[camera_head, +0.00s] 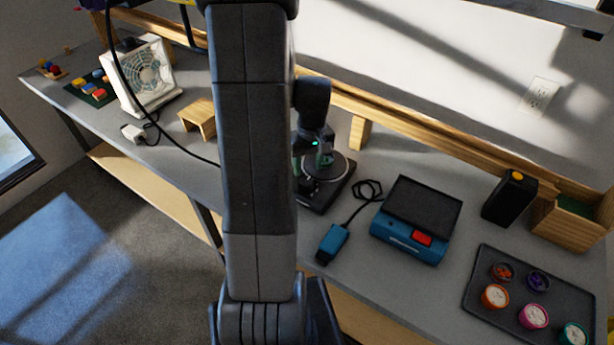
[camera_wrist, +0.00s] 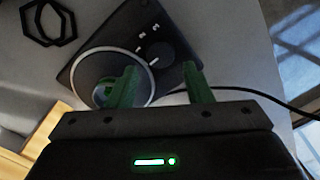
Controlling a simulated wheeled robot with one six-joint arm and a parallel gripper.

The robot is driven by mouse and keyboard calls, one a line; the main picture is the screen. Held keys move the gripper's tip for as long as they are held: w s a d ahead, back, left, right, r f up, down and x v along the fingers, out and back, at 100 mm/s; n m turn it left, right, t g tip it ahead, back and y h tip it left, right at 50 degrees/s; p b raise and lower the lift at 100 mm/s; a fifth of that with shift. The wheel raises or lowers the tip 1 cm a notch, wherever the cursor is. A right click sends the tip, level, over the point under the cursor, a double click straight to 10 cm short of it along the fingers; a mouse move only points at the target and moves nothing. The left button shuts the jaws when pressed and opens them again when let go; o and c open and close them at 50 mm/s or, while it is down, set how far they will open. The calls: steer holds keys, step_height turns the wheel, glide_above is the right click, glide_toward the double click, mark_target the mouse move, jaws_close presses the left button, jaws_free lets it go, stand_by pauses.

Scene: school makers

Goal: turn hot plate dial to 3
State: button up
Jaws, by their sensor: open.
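The hot plate (camera_head: 338,194) is a dark slab with a round, pale-rimmed heating plate, on the bench behind my arm in the head view. It also shows in the wrist view (camera_wrist: 122,27). My gripper (camera_wrist: 162,86) is open, with two green fingers apart. In the wrist view the left finger overlaps the heating plate (camera_wrist: 91,59), and the right finger is by the slab's edge. The dial appears beyond the gap between them, not gripped. My gripper (camera_head: 316,160) is partly hidden in the head view.
A blue device (camera_head: 405,243) with a red switch and a teal handpiece (camera_head: 333,243) lie right of the hot plate. A dark tray (camera_head: 480,300) holds several colored tubs. A white fan (camera_head: 145,78) and a wooden stand (camera_head: 198,117) are left. A black cable crosses near the gripper.

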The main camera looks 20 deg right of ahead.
mark_target(307, 181)
steer(key=shift+a+f, duration=0.2)
steer(key=shift+f, duration=2.55)
steer(key=c, duration=0.7)
